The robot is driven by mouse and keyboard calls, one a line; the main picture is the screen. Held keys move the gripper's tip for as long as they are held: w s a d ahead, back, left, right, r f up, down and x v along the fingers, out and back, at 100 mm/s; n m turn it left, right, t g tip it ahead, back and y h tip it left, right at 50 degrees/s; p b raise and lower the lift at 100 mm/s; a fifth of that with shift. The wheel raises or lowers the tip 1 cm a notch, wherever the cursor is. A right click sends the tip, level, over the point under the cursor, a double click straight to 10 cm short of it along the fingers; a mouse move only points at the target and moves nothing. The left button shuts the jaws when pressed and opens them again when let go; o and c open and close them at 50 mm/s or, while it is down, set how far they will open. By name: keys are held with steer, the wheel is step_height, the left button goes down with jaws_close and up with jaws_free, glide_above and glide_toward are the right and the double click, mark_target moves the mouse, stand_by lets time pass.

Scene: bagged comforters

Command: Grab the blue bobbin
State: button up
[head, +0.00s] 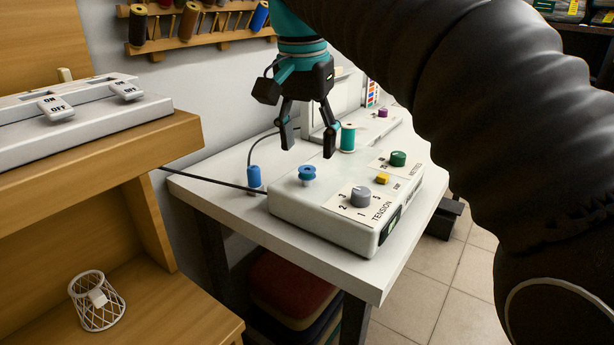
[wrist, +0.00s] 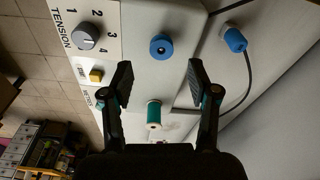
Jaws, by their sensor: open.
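The blue bobbin (head: 307,174) sits on the left part of the white control box (head: 290,202) on the table. In the wrist view the bobbin (wrist: 161,46) shows its round top with a dark centre hole, just beyond and between the fingertips. My gripper (head: 308,146) is open and empty, pointing down above the bobbin with a gap between them. In the wrist view my gripper (wrist: 160,72) has its two dark fingers spread apart. Nothing hides the bobbin in either view.
A teal thread spool (head: 348,138) stands behind the bobbin, near the right finger. A blue cylinder with a cord (head: 254,176) stands left of the box. The box carries a grey tension knob (head: 361,196), a yellow button (head: 382,178) and a green knob (head: 398,158).

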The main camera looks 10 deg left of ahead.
mark_target(307, 170)
steer(key=shift+a+f+b, duration=0.1)
steer(key=shift+f+b, duration=0.35)
steer(key=shift+f, duration=1.5)
steer(key=c, duration=0.9)
steer(key=shift+o, duration=0.2)
steer(key=shift+r, duration=0.1)
